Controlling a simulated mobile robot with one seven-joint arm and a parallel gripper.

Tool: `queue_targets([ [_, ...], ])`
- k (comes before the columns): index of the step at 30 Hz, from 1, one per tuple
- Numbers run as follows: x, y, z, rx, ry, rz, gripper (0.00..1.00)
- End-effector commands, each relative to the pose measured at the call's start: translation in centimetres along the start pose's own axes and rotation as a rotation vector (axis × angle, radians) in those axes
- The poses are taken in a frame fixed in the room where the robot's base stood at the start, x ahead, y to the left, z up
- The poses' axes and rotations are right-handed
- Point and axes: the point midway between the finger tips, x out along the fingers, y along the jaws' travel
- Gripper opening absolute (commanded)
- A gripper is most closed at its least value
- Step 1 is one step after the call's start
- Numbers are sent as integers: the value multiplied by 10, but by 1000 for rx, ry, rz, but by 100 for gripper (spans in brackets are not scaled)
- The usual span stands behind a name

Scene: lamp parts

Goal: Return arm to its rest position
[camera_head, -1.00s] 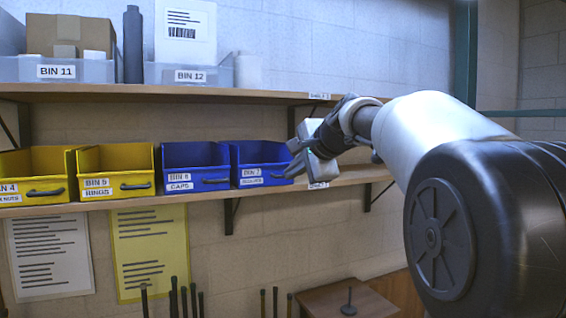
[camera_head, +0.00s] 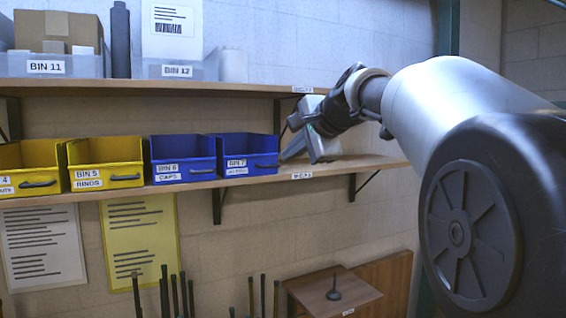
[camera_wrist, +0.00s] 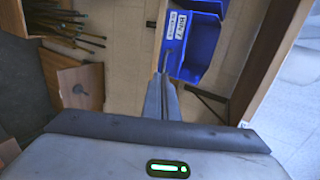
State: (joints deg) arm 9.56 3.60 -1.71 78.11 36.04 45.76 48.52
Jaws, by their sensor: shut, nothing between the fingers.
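My gripper (camera_head: 283,156) is at the right end of the lower shelf (camera_head: 338,166), in front of or beside the blue bin 7 (camera_head: 249,166). In the wrist view my gripper (camera_wrist: 164,78) shows its two fingers pressed together, empty. Their tips appear near the blue bin 7, which shows in the wrist view (camera_wrist: 200,48); I cannot tell whether they touch it. My arm reaches in from the right.
Blue bin 6 (camera_head: 183,171) and yellow bin 5 (camera_head: 105,177) stand left along the lower shelf. Bin 11 (camera_head: 88,66) and bin 12 (camera_head: 158,68) are on the upper shelf (camera_head: 200,90). A wooden box (camera_head: 310,291) stands low at right, near upright rods.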

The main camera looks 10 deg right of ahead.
Motion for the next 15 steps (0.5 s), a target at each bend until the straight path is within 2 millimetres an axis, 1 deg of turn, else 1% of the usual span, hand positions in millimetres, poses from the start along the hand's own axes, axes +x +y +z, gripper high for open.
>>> queue_targets([
  [1, -10, 2, 1, 1, -1, 1, 0],
  [3, -25, 2, 1, 1, -2, 2, 0],
  [6, -42, 2, 0, 2, -1, 2, 0],
  [9, -53, 2, 0, 2, -2, 3, 0],
  [12, -60, 3, 2, -3, -4, 7, 0],
  [14, -64, 10, 6, -27, -4, 20, 0],
  [15, -66, 20, 11, -55, -6, 37, 0],
])
